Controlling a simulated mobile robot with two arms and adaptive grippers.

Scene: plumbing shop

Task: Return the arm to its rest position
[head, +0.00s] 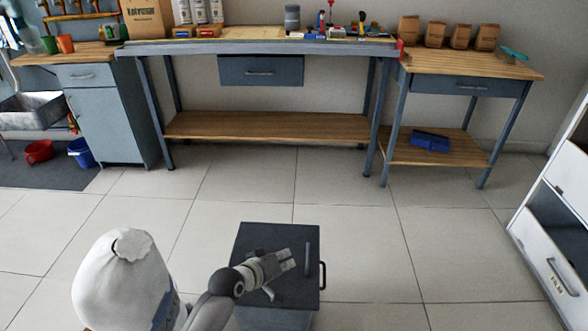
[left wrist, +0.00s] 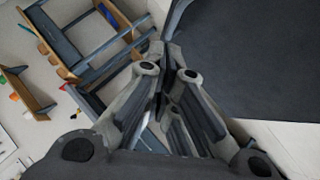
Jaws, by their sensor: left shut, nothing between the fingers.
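My left arm comes in from the bottom of the head view, and its gripper (head: 287,262) points right over a dark box-shaped cabinet (head: 262,234) with a handle on its right side. The left gripper is shut and empty. In the left wrist view its fingers (left wrist: 170,75) are together, with the cabinet's dark top (left wrist: 260,60) to their right. I cannot tell how far the gripper is above the top. My right gripper is not in view.
A pale sack-like shape (head: 115,280) stands left of my arm. A long workbench (head: 255,47) and a smaller wooden table (head: 470,66) stand along the back wall. A white drawer unit (head: 553,240) is at the right edge. The tiled floor (head: 365,230) between is clear.

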